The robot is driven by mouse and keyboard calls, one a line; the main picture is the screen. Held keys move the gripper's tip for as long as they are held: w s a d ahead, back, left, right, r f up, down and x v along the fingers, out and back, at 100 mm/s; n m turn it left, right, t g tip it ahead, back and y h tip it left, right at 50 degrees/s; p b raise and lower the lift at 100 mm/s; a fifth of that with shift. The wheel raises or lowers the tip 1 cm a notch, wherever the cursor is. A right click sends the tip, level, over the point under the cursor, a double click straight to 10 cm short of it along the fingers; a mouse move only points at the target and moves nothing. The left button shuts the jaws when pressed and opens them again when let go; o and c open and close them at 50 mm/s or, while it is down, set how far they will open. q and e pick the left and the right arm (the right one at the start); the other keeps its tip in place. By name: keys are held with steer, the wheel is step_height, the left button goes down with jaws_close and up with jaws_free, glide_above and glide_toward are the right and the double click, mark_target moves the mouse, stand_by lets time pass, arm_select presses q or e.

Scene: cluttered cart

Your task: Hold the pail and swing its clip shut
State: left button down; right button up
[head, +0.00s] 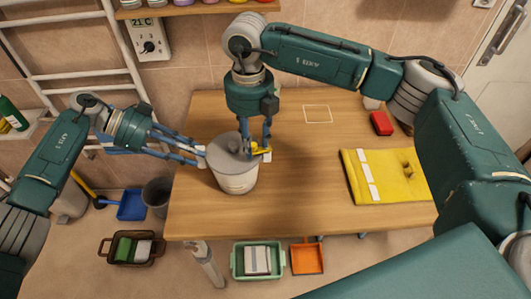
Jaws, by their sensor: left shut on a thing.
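The pail (236,184) is a light grey, round tub with a grey lid (228,147). It stands upright on the left part of the wooden table. A yellow clip (256,149) is at the right side of its rim. Whether the clip is open or closed is too small to tell. My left gripper (203,157) reaches in from the left and is shut on the pail's left side near the rim. My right gripper (258,153) points down from above at the clip. Its fingers partly cover the clip, and its grip is unclear.
The wooden table (300,205) is clear between the pail and a yellow folded cloth (386,182). A red block (381,123) lies at the back right. Below the table's front edge are a green crate (258,260), an orange dustpan (307,258) and a brown basket (132,249).

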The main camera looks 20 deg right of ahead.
arm_select(q)
steer(key=shift+s+a+f, duration=0.1)
steer(key=shift+f, duration=0.3)
arm_select(e)
step_height(320, 180, up, 12)
steer(key=shift+a+f, duration=0.15)
steer(key=shift+f, duration=0.05)
steer(key=shift+s, duration=0.1)
arm_select(q)
steer(key=c, duration=1.2)
jaws_free()
steer(key=shift+w+r, duration=0.1)
steer(key=shift+w, duration=0.1)
arm_select(e)
steer(key=shift+f, duration=0.15)
arm_select(q)
steer(key=v, duration=1.2)
